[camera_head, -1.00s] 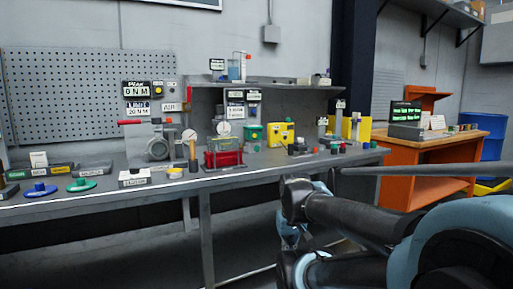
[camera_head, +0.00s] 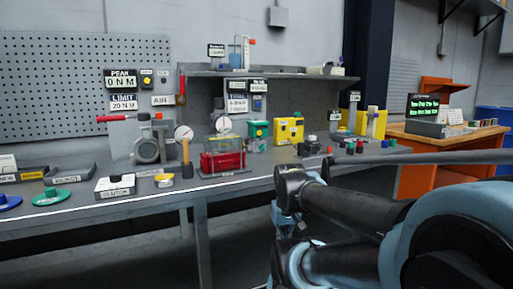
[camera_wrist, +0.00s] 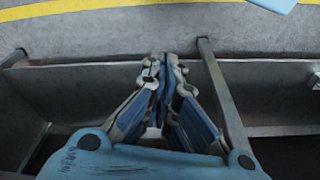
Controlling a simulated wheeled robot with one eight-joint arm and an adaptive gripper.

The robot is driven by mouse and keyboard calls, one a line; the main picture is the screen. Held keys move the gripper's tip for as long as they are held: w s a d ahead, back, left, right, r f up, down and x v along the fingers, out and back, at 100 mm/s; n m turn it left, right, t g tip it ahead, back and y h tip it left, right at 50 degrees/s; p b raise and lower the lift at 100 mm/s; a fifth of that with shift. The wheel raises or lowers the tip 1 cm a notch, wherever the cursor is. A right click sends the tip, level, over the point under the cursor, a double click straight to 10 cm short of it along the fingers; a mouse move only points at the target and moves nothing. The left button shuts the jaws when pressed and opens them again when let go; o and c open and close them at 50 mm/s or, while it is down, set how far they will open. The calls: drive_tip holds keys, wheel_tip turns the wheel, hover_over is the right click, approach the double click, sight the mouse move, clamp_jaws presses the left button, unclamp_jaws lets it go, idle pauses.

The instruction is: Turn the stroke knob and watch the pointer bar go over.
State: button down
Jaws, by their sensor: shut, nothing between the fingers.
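I cannot make out which part is the stroke knob, and no pointer bar can be told apart at this size. Small red and black knobs (camera_head: 355,147) sit at the bench's right end. My gripper (camera_wrist: 166,62) is shut and empty in the wrist view, with bench edge and floor beyond it. It is apart from all these devices. In the head view my arm reaches across the lower right, and the fingers are not clearly seen.
The grey bench (camera_head: 240,187) carries a grey motor-like machine (camera_head: 146,149), a red caged unit (camera_head: 222,160) and labelled trays (camera_head: 115,187). A shelf (camera_head: 280,72) hangs above. An orange desk (camera_head: 440,155) stands right. Floor under the bench is open.

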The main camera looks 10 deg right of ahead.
sight(263, 148)
drive_tip(key=w+r+n+t, duration=0.1)
drive_tip(key=w+r+t, duration=0.1)
drive_tip(key=w+r, duration=0.5)
drive_tip(key=w+r+n+t+h, duration=0.1)
drive_tip(key=w+r, duration=0.6)
drive_tip(key=w, duration=1)
drive_tip(key=w+r+n+t+h, duration=0.1)
drive_tip(key=w+r+n+t, duration=0.1)
drive_tip(key=w+r+t, duration=0.2)
drive_tip(key=shift+w+r, duration=0.6)
drive_tip(key=shift+w, duration=0.85)
drive_tip(key=shift+w+r, duration=0.6)
drive_tip(key=shift+w, duration=0.8)
drive_tip(key=shift+w+r, duration=0.6)
drive_tip(key=shift+w, duration=0.85)
drive_tip(key=w+a+r+n+t, duration=0.2)
drive_tip(key=w+a+n, duration=0.1)
drive_tip(key=w, duration=0.9)
drive_tip(key=shift+h, duration=0.4)
drive_tip(key=shift+x, duration=5.05)
drive_tip(key=shift+s+d, duration=0.15)
drive_tip(key=shift+d, duration=0.05)
